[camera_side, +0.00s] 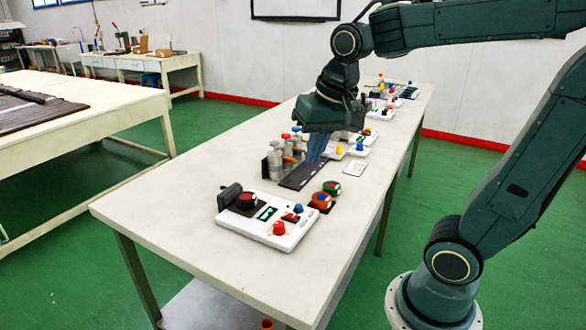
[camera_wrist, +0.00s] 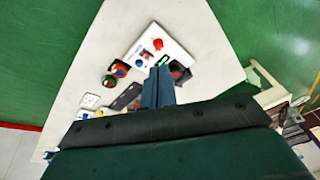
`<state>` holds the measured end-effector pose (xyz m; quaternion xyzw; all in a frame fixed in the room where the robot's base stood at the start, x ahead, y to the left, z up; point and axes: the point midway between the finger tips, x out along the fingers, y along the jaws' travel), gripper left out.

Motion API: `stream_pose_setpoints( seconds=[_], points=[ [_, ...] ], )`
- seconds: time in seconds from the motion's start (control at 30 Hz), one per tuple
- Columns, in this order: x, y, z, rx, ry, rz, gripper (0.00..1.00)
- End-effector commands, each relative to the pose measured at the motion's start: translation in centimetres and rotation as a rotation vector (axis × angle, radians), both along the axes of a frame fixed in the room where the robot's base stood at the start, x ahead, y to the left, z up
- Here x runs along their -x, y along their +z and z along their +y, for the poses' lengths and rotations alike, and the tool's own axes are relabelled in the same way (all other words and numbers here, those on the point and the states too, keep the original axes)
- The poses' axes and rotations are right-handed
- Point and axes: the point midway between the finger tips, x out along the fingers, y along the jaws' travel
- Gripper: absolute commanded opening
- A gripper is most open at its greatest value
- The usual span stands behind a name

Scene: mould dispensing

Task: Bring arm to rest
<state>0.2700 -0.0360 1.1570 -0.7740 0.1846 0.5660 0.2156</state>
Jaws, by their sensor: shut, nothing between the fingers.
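My gripper (camera_side: 318,148) hangs over the middle of the white table, with its blue fingers pointing down. The fingers are together with nothing between them. In the wrist view the gripper (camera_wrist: 158,86) shows at the centre, and the dark wrist housing hides the lower part of that picture. In the side view the fingertips appear above or beside a dark flat plate (camera_side: 301,178); I cannot tell the gap. My arm reaches in from the right, bent at the elbow.
A white device (camera_side: 262,236) with a red knob stands at the table's near end. Round red and green pieces (camera_side: 322,201) lie beside it. Several bottles (camera_side: 274,158) stand left of the gripper. More white devices (camera_side: 357,149) line the far part. The table's near left is clear.

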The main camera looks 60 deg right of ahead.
Motion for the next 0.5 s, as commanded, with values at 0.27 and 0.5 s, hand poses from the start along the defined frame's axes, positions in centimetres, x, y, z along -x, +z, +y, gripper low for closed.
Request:
stream_pose_setpoints(
  seconds=[0.27, 0.5],
  points=[
    [4.9, 0.0, 2.1, 0.083, 0.276, -0.091, 0.0],
    [8.0, -0.8, 3.2, 0.152, 0.469, -0.156, 0.0]
  ],
)
